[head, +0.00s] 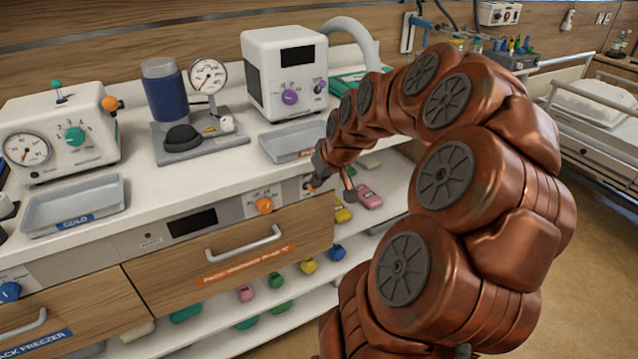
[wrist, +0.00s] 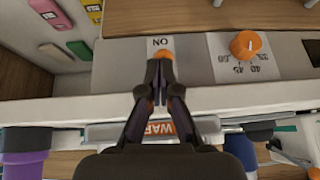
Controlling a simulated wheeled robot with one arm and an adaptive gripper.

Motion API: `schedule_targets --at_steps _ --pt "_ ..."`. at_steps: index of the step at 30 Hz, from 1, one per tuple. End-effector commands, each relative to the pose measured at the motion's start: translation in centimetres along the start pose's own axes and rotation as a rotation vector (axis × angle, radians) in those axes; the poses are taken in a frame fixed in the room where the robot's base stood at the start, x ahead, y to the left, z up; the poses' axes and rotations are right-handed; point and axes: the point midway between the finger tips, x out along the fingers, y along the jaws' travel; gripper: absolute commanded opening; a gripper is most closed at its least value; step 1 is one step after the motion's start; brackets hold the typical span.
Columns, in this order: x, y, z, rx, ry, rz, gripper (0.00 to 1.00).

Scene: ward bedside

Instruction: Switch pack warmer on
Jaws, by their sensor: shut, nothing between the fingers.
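The pack warmer is a drawer unit under the counter, with an orange-labelled wooden front (head: 225,250) and a grey control panel (head: 228,213). An orange dial (head: 264,205) sits on the panel; in the wrist view the dial (wrist: 243,44) has a temperature scale. Beside it, an orange switch (wrist: 163,54) sits on a white plate marked ON. My gripper (wrist: 158,82) is shut and empty, with its fingertips at the switch and covering part of it. I cannot tell whether they touch. In the head view my gripper (head: 311,188) is at the panel's right end, hiding most of the switch.
A grey tray (head: 292,142) lies on the counter above the panel. A drawer handle (head: 245,245) sticks out below the dial. Shelves with coloured packs (head: 369,196) are to the right and below. A white device (head: 284,75) stands behind the tray.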

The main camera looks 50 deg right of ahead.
Motion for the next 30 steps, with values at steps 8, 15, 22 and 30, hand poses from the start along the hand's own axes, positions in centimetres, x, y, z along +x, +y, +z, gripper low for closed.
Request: schedule_targets --at_steps 8,15,22,30 --pt "0.3 0.0 0.5 -0.003 0.041 -0.002 0.0" --pt "0.5 0.0 0.9 -0.006 0.082 -0.002 0.0" --pt "0.5 0.0 1.1 -0.008 0.131 -0.001 0.0" --pt "0.6 0.0 1.4 -0.012 0.172 -0.001 0.0"
